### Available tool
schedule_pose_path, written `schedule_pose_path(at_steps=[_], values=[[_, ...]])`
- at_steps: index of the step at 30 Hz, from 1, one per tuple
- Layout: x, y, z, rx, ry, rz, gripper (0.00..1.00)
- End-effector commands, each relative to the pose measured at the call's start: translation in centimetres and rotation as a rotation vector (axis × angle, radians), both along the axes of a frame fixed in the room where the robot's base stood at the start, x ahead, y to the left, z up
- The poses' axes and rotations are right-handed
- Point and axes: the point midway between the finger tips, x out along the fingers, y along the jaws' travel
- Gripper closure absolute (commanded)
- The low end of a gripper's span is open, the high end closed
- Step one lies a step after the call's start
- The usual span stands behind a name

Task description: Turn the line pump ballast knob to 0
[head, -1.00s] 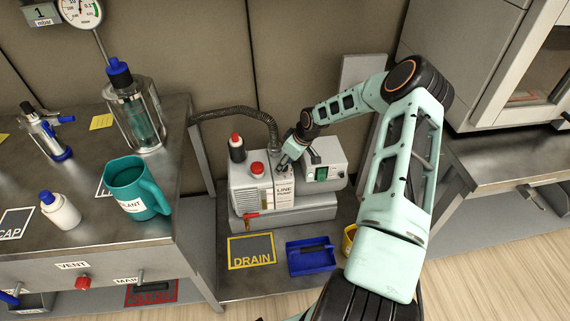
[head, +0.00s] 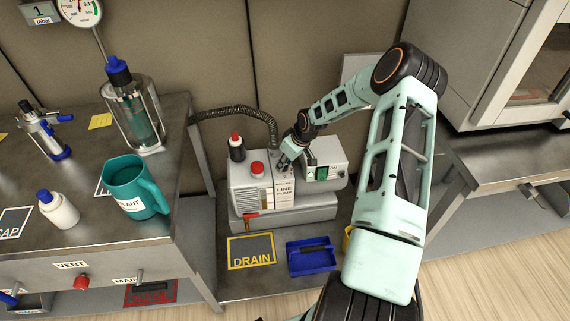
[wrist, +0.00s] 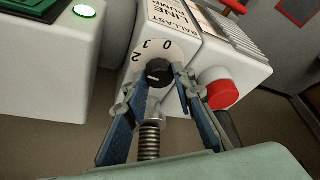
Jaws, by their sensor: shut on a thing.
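The line pump (head: 265,192) stands on the low shelf, its printed label on the front. In the wrist view its black ballast knob (wrist: 158,70) sits on a pale dial with a 0, a 2 and another mark between them. A short pale line on the knob points away from the 0, though its exact setting is hard to read. My gripper (wrist: 161,80) is shut on the knob, with one blue finger on each side. In the head view my gripper (head: 286,160) is at the top of the pump, and the knob is hidden behind it.
A red button (wrist: 221,94) is close to the right finger. A white box with a green switch (head: 322,173) stands right of the pump. A ribbed hose (head: 245,113) runs behind. A blue tray (head: 311,256) and the DRAIN mat (head: 251,251) lie in front.

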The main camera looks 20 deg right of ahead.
Motion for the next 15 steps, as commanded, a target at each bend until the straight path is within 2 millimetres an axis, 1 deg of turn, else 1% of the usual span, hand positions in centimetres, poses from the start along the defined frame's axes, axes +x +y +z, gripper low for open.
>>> schedule_pose_path(at_steps=[15], values=[[0.1,0.5,-0.3,-0.003,-0.005,-0.461,1.0]])
